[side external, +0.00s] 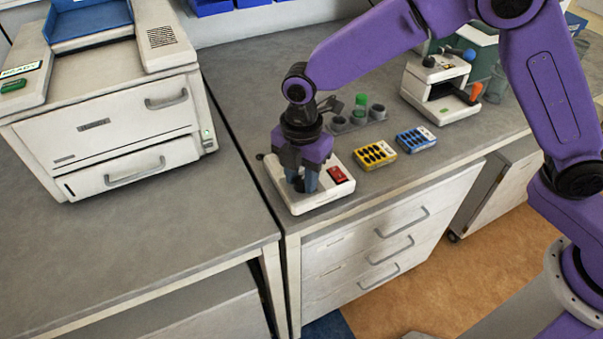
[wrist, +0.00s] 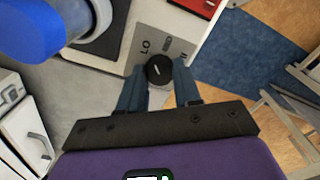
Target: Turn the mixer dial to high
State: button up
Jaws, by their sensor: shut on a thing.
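The mixer is a low white box (side external: 312,205) near the left edge of the right-hand bench, with a red switch (side external: 338,174) on top; the switch also shows in the wrist view (wrist: 196,5). In the wrist view its round black dial (wrist: 158,66) has a short white mark and sits on a grey label plate (wrist: 165,42) with LO and a middle mark readable. The last label is partly hidden by a finger. My gripper (side external: 306,186) points down over the mixer, and its blue fingers (wrist: 158,80) are shut on the dial's sides. The side view hides the dial.
A yellow rack (side external: 374,155) and a blue rack (side external: 417,139) stand right of the mixer. A tube holder with a green cap (side external: 361,102) is behind. A blue rounded object (wrist: 30,30) is close by at upper left in the wrist view. A printer-like machine (side external: 110,110) stands left.

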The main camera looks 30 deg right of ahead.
aim_at(302, 181)
jog(key=m, duration=0.4)
jog(key=shift+m, duration=0.3)
jog(key=m, duration=0.4)
jog(key=shift+m, duration=0.3)
jog(key=m, duration=0.4)
jog(key=shift+r, duration=0.1)
jog(key=shift+m, duration=2)
jog(key=o, duration=1.1)
jog(key=shift+c, duration=0.2)
jog(key=shift+r, duration=0.1)
notch_tip(302, 181, up, 17)
